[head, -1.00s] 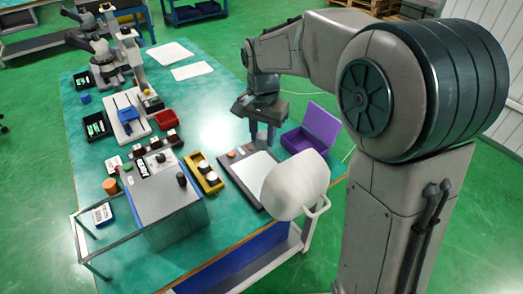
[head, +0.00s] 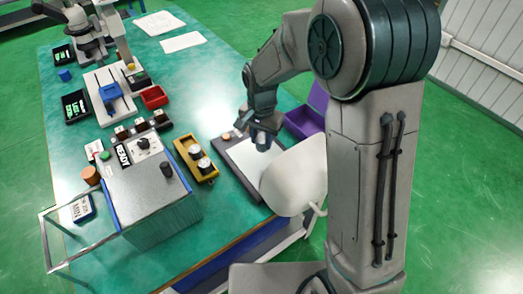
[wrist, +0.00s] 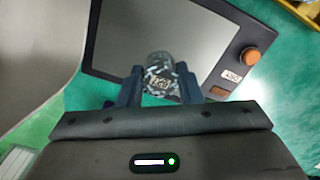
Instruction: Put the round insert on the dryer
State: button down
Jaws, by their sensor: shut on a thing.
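In the wrist view the insert sits between the two dark fingers (wrist: 161,88). A flat, dark-framed plate (head: 240,152) with an orange knob looks like the dryer; its grey top (wrist: 205,35) lies behind the insert in the wrist view. My gripper is over the far right part of this plate in the head view. I cannot tell how high the insert is above it.
An open purple box (head: 304,122) stands right of the plate. A yellow tray (head: 196,159) with round pieces and a grey box marked READY (head: 150,185) stand to its left. A pale rounded body (head: 296,175) covers its near right corner.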

aim_at(261, 150)
jog(key=shift+f, duration=2.6)
jog(key=c, duration=1)
grip_release()
notch_tip(261, 150, up, 12)
jog(key=shift+r, duration=0.15)
